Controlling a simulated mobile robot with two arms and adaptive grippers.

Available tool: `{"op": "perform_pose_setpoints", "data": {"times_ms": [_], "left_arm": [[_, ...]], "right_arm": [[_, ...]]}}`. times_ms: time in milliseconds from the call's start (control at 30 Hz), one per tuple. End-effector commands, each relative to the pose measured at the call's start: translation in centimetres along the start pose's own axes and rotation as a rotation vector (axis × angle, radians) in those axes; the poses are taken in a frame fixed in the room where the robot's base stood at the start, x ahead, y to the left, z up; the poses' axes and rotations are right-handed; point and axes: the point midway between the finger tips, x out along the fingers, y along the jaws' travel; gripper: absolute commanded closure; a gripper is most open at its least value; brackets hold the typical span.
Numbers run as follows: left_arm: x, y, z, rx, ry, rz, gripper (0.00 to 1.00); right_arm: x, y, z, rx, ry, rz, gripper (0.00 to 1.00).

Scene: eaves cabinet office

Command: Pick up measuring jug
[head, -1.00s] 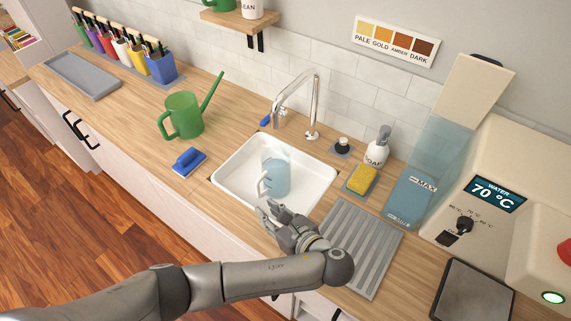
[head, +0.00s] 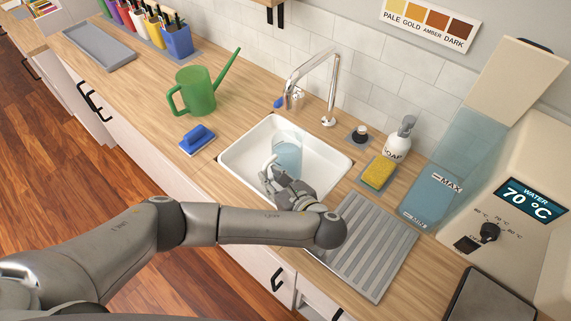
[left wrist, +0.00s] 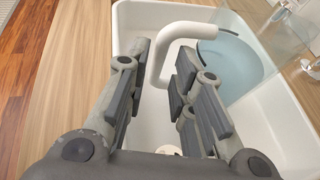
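The measuring jug (head: 287,152) is clear, with a white handle, and stands in the white sink (head: 331,166) in the head view. It holds bluish water. In the left wrist view the jug (left wrist: 243,62) is at the upper right, and its white handle (left wrist: 157,62) reaches in between the fingers. My left gripper (head: 271,176) is at the handle, over the near part of the sink. In the left wrist view the left gripper (left wrist: 158,88) is open, with one finger on each side of the handle. My right gripper is not in view.
A faucet (head: 329,92) rises behind the sink. A yellow sponge (head: 379,172), soap bottle (head: 398,138) and grey ribbed drain mat (head: 365,245) are to the right.

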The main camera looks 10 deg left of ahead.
Motion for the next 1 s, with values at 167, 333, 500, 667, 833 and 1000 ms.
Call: {"op": "perform_pose_setpoints", "data": {"times_ms": [167, 333, 500, 667, 833, 1000], "left_arm": [[2.0, 0.1, -0.8, -0.001, -0.004, 0.000, 0.77], [3.7, 0.2, -0.6, 0.001, -0.004, 0.002, 0.77], [4.2, 0.2, -0.6, 0.001, -0.001, 0.000, 0.77], [4.1, 0.2, -0.6, 0.001, -0.001, 0.000, 0.80], [4.1, 0.2, -0.6, 0.001, -0.001, 0.000, 1.00], [4.1, 0.2, -0.6, 0.001, -0.001, 0.000, 1.00]], "right_arm": [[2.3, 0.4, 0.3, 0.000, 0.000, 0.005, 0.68], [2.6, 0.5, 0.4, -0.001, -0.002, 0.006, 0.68], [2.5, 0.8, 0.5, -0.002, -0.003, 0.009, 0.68], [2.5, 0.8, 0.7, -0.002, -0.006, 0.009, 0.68], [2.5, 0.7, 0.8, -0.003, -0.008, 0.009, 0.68], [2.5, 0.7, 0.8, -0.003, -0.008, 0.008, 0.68]]}}
